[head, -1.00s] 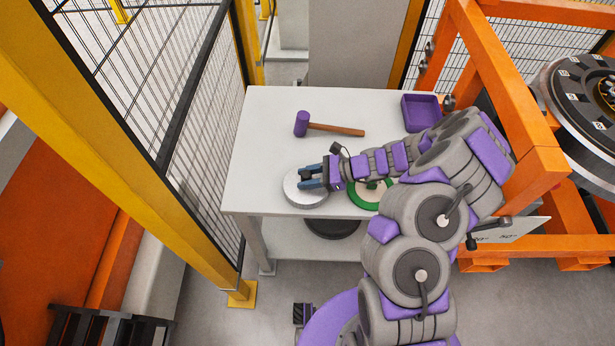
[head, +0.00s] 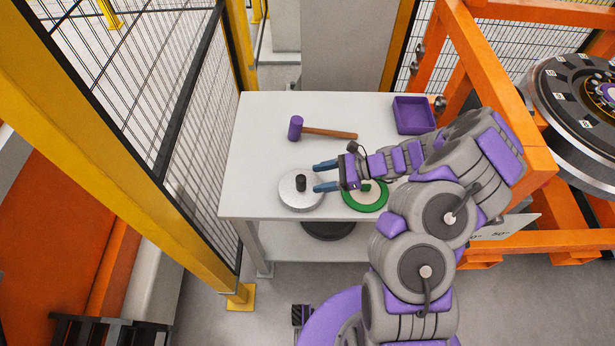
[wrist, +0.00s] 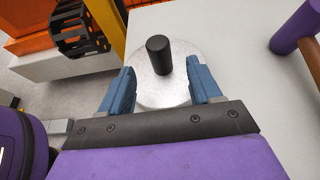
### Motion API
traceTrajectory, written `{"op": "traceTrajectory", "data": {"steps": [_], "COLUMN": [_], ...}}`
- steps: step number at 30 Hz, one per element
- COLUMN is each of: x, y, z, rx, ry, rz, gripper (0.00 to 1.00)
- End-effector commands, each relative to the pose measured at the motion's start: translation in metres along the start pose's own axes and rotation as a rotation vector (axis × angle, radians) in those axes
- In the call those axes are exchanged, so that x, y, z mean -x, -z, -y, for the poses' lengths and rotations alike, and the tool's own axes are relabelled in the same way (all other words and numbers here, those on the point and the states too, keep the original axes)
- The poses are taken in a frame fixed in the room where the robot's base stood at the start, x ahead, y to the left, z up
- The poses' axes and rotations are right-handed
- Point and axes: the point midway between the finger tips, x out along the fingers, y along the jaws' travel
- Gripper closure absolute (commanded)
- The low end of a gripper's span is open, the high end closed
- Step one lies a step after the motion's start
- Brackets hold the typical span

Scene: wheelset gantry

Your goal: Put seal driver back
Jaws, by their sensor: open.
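A silver disc with an upright black handle, which looks like the seal driver (head: 297,202), lies flat near the front left of the white table (head: 258,130). My gripper (head: 316,177) is open and empty just right of the black handle, its blue fingers pointing left over the disc's right edge. In the wrist view the seal driver (wrist: 158,58) lies ahead, its handle centred between the two open fingers (wrist: 161,84) and beyond their tips. The handle is apart from both fingers. Part of the disc is hidden behind the fingers.
A green-rimmed disc (head: 350,200) lies under my wrist on the table. A purple-headed mallet (head: 328,133) lies behind. A purple tray (head: 414,117) stands at the back right. A mesh fence (head: 190,130) borders the left, an orange frame (head: 520,130) the right.

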Motion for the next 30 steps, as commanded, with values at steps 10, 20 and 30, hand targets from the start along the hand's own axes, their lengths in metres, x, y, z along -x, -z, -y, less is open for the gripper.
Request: {"op": "traceTrajectory", "data": {"steps": [10,20,30], "x": [0.053,0.056,0.046], "y": [0.000,-0.011,-0.123], "z": [0.000,-0.001,-0.044], "rx": [-0.001,0.032,0.412], "ry": [0.001,-0.017,-0.234], "rz": [-0.001,-0.001,-0.059], "gripper": [0.37,0.37,0.37]}}
